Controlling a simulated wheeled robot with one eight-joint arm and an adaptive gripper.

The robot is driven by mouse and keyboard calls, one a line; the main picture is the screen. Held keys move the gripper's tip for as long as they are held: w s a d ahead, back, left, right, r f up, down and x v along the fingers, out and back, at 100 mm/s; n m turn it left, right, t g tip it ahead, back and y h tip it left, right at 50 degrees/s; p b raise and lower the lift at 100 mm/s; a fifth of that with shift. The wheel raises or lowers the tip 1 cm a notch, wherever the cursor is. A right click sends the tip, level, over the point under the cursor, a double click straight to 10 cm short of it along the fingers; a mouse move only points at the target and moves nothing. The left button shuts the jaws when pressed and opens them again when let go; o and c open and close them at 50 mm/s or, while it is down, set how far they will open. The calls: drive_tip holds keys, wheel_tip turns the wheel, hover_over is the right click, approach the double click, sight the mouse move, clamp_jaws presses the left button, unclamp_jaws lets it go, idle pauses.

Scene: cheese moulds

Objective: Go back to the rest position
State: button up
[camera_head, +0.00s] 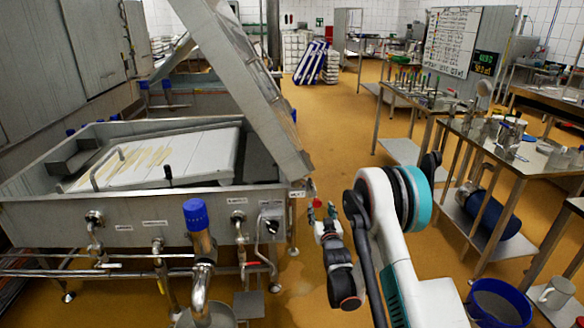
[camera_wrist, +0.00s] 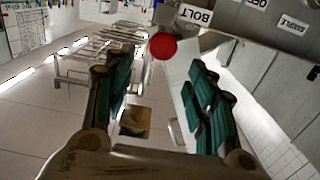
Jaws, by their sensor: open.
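My gripper (camera_head: 322,228) is in front of the right front corner of the big steel vat (camera_head: 130,208). Its two dark green-padded fingers are spread apart in the wrist view (camera_wrist: 160,92), with nothing held between them. A round red knob (camera_wrist: 163,46) shows beyond the fingertips, just below a label reading BOLT. A small red thing (camera_head: 317,203) also shows right by the gripper in the head view. I cannot tell whether the fingers touch it. My white arm with a teal ring reaches forward from the lower right.
A raised steel lid (camera_head: 245,85) leans over the vat. A blue-capped pipe (camera_head: 196,215) stands at its front. Steel tables (camera_head: 520,160) with tools line the right. A blue bucket (camera_head: 500,303) is at the lower right. The ochre floor (camera_head: 335,130) is clear in the middle.

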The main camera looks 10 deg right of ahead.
drive_tip(key=s+r+g, duration=0.3)
drive_tip(key=s+r, duration=0.1)
drive_tip(key=r, duration=1)
drive_tip(key=s+r+g, duration=0.2)
drive_tip(key=s+r, duration=0.7)
drive_tip(key=s, duration=0.3)
drive_tip(key=s+f+g, duration=0.2)
drive_tip(key=s+g, duration=0.3)
drive_tip(key=s, duration=2.8)
drive_tip(key=shift+s+g, duration=0.3)
drive_tip(key=shift+s, duration=0.1)
drive_tip(key=shift+r, duration=0.15)
